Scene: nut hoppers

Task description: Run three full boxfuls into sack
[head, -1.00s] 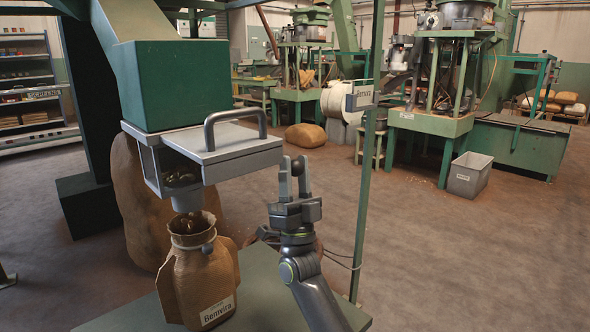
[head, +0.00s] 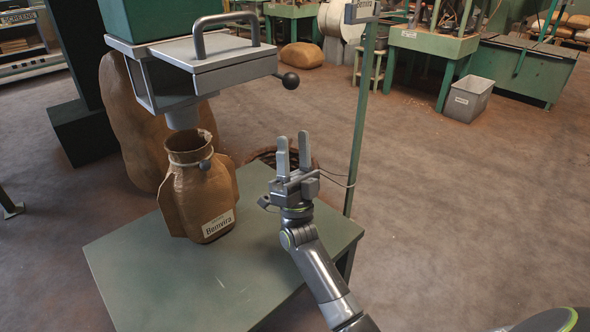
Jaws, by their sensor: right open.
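The grey measuring box (head: 150,80) hangs under the green hopper (head: 160,15). Its flat slide plate (head: 235,65) has a grey loop handle (head: 197,40) on top and a black knob (head: 291,80) at the right end. No nuts show through the box's open side. Its round spout (head: 183,116) sits above the mouth of the brown sack (head: 200,195), which stands upright, labelled "Bemvira". The sack's inside is dark and its fill level cannot be told. My right gripper (head: 293,140) is open, empty and pointing up, below the knob and apart from it. My left gripper is not in view.
The sack stands on a green table (head: 130,265) with free room around it. A thin green post (head: 362,120) rises at the table's right. A large stuffed sack (head: 130,130) stands behind. A grey bin (head: 467,95) and machines are farther back.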

